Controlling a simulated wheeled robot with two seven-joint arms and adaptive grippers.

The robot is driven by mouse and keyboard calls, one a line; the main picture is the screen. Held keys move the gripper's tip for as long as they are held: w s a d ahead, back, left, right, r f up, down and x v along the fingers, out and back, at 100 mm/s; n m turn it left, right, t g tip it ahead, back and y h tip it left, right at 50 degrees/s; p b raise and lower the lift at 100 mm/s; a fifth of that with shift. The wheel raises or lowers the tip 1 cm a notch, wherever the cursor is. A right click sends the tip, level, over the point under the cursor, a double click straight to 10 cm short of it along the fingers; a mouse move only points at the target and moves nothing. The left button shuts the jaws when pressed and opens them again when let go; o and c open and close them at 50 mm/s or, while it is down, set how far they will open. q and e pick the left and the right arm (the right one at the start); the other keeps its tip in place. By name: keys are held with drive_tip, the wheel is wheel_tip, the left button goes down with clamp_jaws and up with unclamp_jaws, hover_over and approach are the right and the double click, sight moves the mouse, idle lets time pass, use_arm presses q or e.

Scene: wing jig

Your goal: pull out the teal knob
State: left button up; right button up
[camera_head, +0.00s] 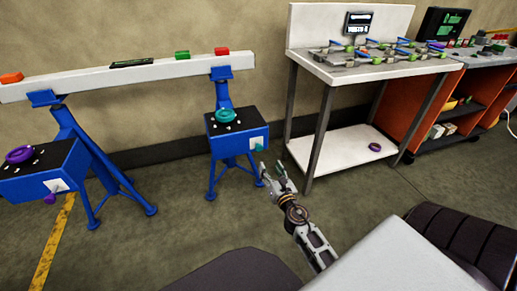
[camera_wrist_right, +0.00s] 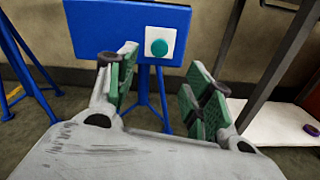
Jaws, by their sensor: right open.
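The teal knob (camera_head: 258,147) sticks out from a white plate on the front of the right blue stand's box (camera_head: 236,139). In the right wrist view the knob (camera_wrist_right: 159,48) shows as a round teal end on its white plate, beyond the fingers and between them across the picture. My right gripper (camera_head: 272,168) is open and empty, a little below and to the right of the knob, apart from it. In the wrist view its green-padded fingers (camera_wrist_right: 160,78) are spread wide. My left gripper is not in view.
A teal ring (camera_head: 226,115) lies on the same box. The left stand has a purple ring (camera_head: 19,154) and a purple knob (camera_head: 50,199). A white beam (camera_head: 90,80) spans both stands. A white workbench (camera_head: 341,143) stands at right. Floor before the stands is clear.

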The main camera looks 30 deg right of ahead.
drive_tip(key=shift+w, duration=0.15)
drive_tip(key=p, duration=0.2)
approach(260, 149)
drive_tip(key=shift+w, duration=1.65)
drive_tip(key=shift+w+d+r, duration=0.1)
drive_tip(key=shift+w+d, duration=0.55)
drive_tip(key=shift+w, duration=0.3)
drive_tip(key=shift+x, duration=1)
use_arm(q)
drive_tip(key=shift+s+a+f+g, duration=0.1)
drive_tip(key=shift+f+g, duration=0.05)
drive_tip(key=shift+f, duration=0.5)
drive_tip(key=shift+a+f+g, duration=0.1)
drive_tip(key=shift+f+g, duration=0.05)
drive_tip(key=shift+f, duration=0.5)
use_arm(e)
drive_tip(key=shift+x, duration=1.7)
drive_tip(key=shift+w, duration=0.1)
clamp_jaws()
